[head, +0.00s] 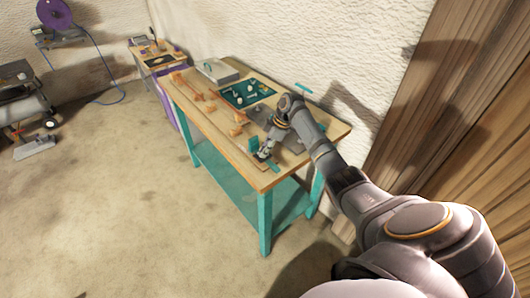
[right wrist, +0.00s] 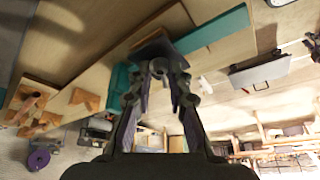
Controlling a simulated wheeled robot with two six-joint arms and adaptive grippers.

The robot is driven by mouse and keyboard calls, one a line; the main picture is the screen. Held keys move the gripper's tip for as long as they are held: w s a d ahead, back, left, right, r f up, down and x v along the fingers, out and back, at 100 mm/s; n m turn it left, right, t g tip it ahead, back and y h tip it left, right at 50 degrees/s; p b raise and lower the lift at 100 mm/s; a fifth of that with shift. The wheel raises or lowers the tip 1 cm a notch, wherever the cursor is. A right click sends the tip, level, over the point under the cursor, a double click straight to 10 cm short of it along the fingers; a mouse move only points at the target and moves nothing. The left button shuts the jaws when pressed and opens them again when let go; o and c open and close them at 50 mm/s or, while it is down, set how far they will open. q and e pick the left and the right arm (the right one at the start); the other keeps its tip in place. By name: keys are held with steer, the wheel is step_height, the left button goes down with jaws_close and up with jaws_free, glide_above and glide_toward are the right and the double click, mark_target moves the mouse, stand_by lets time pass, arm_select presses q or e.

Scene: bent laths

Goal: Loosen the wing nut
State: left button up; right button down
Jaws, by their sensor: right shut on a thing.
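My right gripper (head: 263,154) is low over the near right part of the workbench top (head: 262,180), reaching down from the right. In the right wrist view its two fingers (right wrist: 160,68) close in on a small greyish part between the tips, which I take to be the wing nut. The fingertips hide most of it. A dark block (right wrist: 153,46) and a teal piece (right wrist: 212,33) lie just beyond the tips. In the head view the wing nut is too small and covered to make out. My left gripper is in no view.
Wooden blocks (head: 236,131) and a long lath lie along the bench. A green mat (head: 247,93) with small pale items and a grey box (head: 217,71) stand toward the back. A wall is behind the bench. Open floor (head: 110,200) lies to the left.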

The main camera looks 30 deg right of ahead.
steer(key=shift+w+n+g+b, duration=0.1)
steer(key=shift+n+g+b, duration=0.3)
steer(key=shift+n+b, duration=0.65)
steer(key=shift+n+y, duration=0.3)
steer(key=shift+n, duration=0.15)
steer(key=c, duration=1.3)
jaws_free()
steer(key=shift+d, duration=0.1)
steer(key=shift+d+r, duration=0.1)
steer(key=shift+r, duration=0.25)
steer(key=v, duration=1.1)
steer(key=shift+w+r, duration=0.1)
steer(key=shift+r, duration=0.1)
steer(key=shift+f, duration=0.1)
